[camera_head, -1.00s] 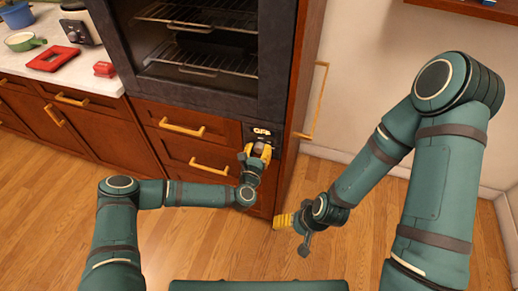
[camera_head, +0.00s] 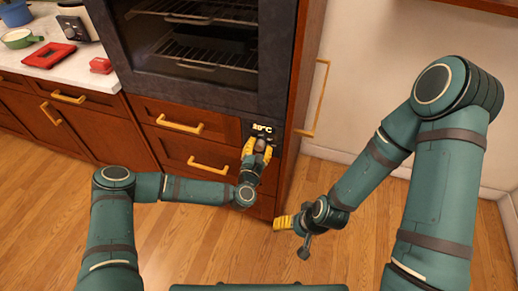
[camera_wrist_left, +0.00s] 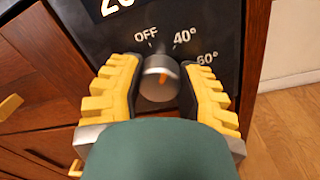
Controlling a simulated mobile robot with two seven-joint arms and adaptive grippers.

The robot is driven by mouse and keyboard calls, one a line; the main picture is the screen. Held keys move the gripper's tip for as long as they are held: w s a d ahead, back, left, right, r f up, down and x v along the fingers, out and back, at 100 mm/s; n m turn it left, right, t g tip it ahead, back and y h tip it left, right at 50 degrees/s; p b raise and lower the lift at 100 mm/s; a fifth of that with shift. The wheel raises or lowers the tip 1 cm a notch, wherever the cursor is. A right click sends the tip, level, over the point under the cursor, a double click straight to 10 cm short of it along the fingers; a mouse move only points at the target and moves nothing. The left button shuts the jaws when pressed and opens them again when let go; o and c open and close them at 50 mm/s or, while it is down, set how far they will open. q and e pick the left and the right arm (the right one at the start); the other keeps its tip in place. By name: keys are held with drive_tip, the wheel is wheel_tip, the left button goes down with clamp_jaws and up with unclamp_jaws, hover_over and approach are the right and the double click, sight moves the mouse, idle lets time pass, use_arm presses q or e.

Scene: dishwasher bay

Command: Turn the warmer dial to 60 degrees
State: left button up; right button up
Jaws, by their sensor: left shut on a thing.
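The warmer dial (camera_wrist_left: 158,86) is a grey round knob with an orange mark, on a black panel. In the left wrist view the mark points roughly up, between the printed OFF and 40°; 60° is printed to the right. The panel's display (camera_head: 262,128) reads about 20°C in the head view and is cut off in the wrist view. My left gripper (camera_head: 258,146) is shut on the dial, one yellow finger on each side. My right gripper (camera_head: 284,222) hangs low at the right, away from the dial; its jaw opening is not clear.
A dark oven (camera_head: 205,50) with wire racks is above the panel. Drawers with yellow handles (camera_head: 180,125) are left of it. A tall cabinet door with a yellow handle (camera_head: 318,98) stands close on the right. The wooden floor in front is clear.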

use_arm(q)
drive_tip(key=m+b, duration=0.1)
drive_tip(key=m, duration=0.5)
drive_tip(key=shift+d+h, duration=0.1)
drive_tip(key=shift+h, duration=0.2)
clamp_jaws()
drive_tip(key=shift+m, duration=2.4)
drive_tip(key=o, duration=1.2)
unclamp_jaws()
drive_tip(key=shift+o, duration=0.2)
drive_tip(key=shift+f, duration=0.1)
drive_tip(key=v, duration=1.2)
